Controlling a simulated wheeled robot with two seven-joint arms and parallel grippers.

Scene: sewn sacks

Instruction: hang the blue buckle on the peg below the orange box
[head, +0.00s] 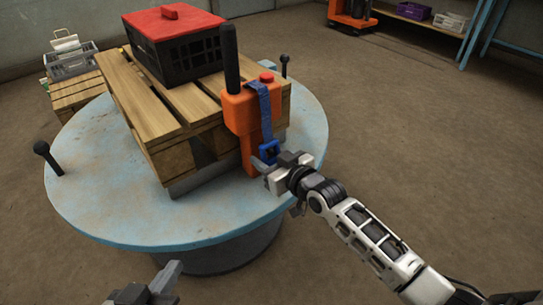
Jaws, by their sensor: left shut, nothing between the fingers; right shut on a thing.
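The orange box (240,112), with a red button on top, stands at the near right corner of the wooden pallet. A blue strap (264,103) hangs down its front. The blue buckle (269,149) is at the strap's lower end, in front of the box's narrow orange lower part. My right gripper (262,164) is shut on the blue buckle just beneath the box. No peg can be made out below the box; the gripper covers part of that area. My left gripper (170,276) is shut and empty at the bottom edge of the picture, apart from everything.
The pallet (143,97) lies on a round light-blue table (110,205) and carries a black crate with red lid (176,45). A black post (231,60) rises beside the orange box. Black-knobbed levers stand at left (42,148) and behind (284,61). The table's front left is clear.

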